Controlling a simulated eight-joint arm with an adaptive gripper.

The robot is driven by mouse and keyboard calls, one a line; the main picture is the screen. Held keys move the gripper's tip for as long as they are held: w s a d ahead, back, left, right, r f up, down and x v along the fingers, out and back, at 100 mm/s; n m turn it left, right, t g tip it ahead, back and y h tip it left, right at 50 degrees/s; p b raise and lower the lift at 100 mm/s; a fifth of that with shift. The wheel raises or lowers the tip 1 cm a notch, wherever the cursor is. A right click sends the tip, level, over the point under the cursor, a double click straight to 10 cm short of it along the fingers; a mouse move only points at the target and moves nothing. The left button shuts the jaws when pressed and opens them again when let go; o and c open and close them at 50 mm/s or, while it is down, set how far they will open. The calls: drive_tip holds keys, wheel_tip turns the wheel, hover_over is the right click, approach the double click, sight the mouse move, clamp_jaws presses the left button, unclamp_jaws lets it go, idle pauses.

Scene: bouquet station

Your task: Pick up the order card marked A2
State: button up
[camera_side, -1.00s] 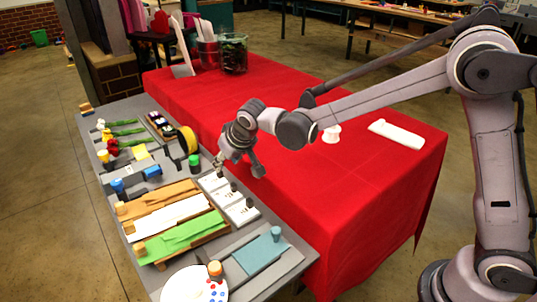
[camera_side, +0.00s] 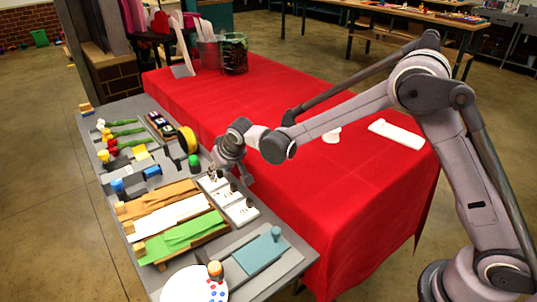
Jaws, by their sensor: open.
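Several white order cards lie in a row on the grey bench: a far one (camera_side: 211,184), a middle one (camera_side: 225,197) and a near one (camera_side: 241,213). The marks are too small to read, so I cannot tell which card is A2. My gripper (camera_side: 231,177) is open, pointing down over the far end of the row. One finger is in front of the far card; the other is to the right, seen against the red cloth. I cannot tell whether it touches a card. It holds nothing visible.
Folded orange, white and green paper (camera_side: 180,236) lies left of the cards. A green-topped bottle (camera_side: 194,161) and a yellow roll (camera_side: 187,139) stand just behind. A teal pad (camera_side: 262,252) and a paint palette (camera_side: 190,287) are in front. The red-covered table (camera_side: 330,200) is right, mostly clear.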

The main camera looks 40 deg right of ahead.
clamp_jaws()
